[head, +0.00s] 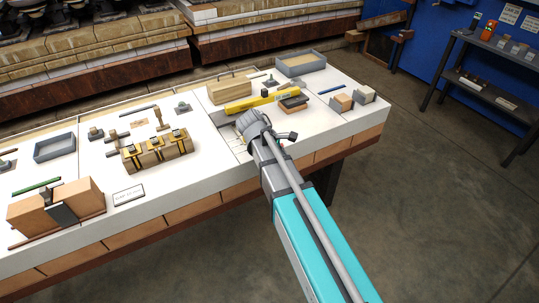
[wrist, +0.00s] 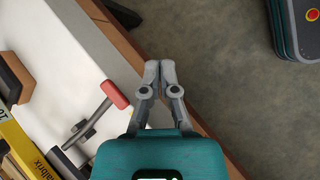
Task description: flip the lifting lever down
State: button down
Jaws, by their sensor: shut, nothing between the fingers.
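In the wrist view a lever with a red grip (wrist: 115,94) and a thin grey metal rod (wrist: 95,120) lies at a slant over the white bench top, left of my gripper. I take it for the lifting lever; how far it is raised I cannot tell. My gripper (wrist: 159,68) has its two grey fingertips together with nothing between them. It is right of the red grip and apart from it in the picture, over the bench's brown edge.
A yellow spirit level (head: 250,102) lies on the bench (head: 215,155) beyond my wrist. A strapped wooden block (head: 158,150) stands to the left, and small wooden blocks (head: 342,102) to the right. A grey tray (head: 301,63) is at the back.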

jog(key=w+a+n+t+h+b, duration=0.1)
jog(key=w+a+n+b, duration=0.1)
jog(key=a+n, duration=0.1)
jog(key=w+a+f+n+t+h+b, duration=0.1)
jog(key=w+a+n+b, duration=0.1)
jog(key=w+a+n, duration=0.1)
jog(key=w+a+f+n+h+b, duration=0.1)
jog(key=w+a+n+h+b, duration=0.1)
jog(key=a, duration=0.3)
jog(key=shift+w+f+n+t+b, duration=0.15)
jog(key=shift+w+n+t+b, duration=0.3)
jog(key=shift+n, duration=0.15)
jog(key=shift+w+a+n, duration=0.15)
jog(key=shift+a+n, duration=0.25)
jog(key=shift+a, duration=0.15)
jog(key=shift+d, duration=0.1)
jog(key=b+x, duration=0.4)
jog(key=x, duration=0.4)
jog(key=shift+d+b, duration=0.1)
jog(key=shift+b, duration=0.25)
jog(key=shift+b+x, duration=0.3)
jog(key=shift+x, duration=0.45)
jog(key=shift+w+r, duration=0.1)
jog(key=shift+r, duration=0.2)
jog(key=shift+r+p, duration=0.2)
jog(key=shift+p, duration=0.25)
